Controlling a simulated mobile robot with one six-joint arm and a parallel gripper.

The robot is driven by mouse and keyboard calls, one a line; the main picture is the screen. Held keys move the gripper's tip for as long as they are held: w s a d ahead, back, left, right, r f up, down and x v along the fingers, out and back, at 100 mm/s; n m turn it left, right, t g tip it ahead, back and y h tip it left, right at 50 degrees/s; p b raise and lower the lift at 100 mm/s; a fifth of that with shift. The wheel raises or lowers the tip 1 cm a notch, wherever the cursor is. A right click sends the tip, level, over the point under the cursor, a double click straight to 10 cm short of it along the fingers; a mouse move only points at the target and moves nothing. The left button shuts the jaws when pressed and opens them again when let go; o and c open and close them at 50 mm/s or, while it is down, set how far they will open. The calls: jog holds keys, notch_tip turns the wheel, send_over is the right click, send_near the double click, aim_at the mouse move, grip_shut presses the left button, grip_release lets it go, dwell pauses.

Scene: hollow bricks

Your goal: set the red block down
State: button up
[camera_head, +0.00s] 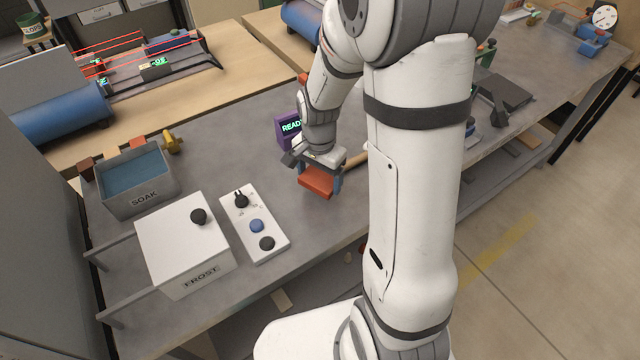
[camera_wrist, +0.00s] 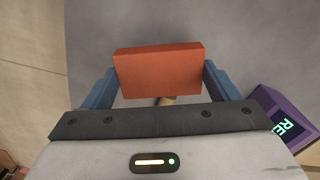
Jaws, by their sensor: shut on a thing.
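The red block (camera_head: 316,181) is an orange-red brick held between the blue fingers of my gripper (camera_head: 318,180). It also shows in the wrist view (camera_wrist: 158,72), lying level across the jaws, with my gripper (camera_wrist: 160,80) shut on its two ends. In the head view the block is over the grey worktable (camera_head: 270,120), near its front edge. I cannot tell whether its underside touches the table.
A purple box (camera_head: 289,131) with a green "READY" display stands just behind my gripper. A white panel with knobs (camera_head: 254,222), a white FROST box (camera_head: 185,240) and a SOAK bin (camera_head: 140,203) with blue contents are to the left. A wooden rod (camera_head: 356,159) is right of the gripper.

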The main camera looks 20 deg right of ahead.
aim_at(318, 180)
jog(key=shift+s+a+f, duration=0.1)
jog(key=shift+a+f, duration=0.05)
jog(key=shift+f, duration=1.95)
jog(key=shift+f, duration=0.15)
jog(key=o, duration=1)
notch_tip(318, 180, up, 12)
jog(key=shift+r, duration=0.1)
jog(key=s+r+n+t, duration=0.1)
jog(key=s+r+n, duration=0.2)
jog(key=s, duration=0.1)
jog(key=s+r+n+t, duration=0.1)
jog(key=s+r+n, duration=0.2)
jog(key=s, duration=0.2)
jog(key=s+d+r+n+t, duration=0.1)
jog(key=s+r+n, duration=0.2)
jog(key=s, duration=0.2)
jog(key=shift+s+r+n, duration=0.1)
jog(key=shift+s+n, duration=0.05)
jog(key=shift+n, duration=0.25)
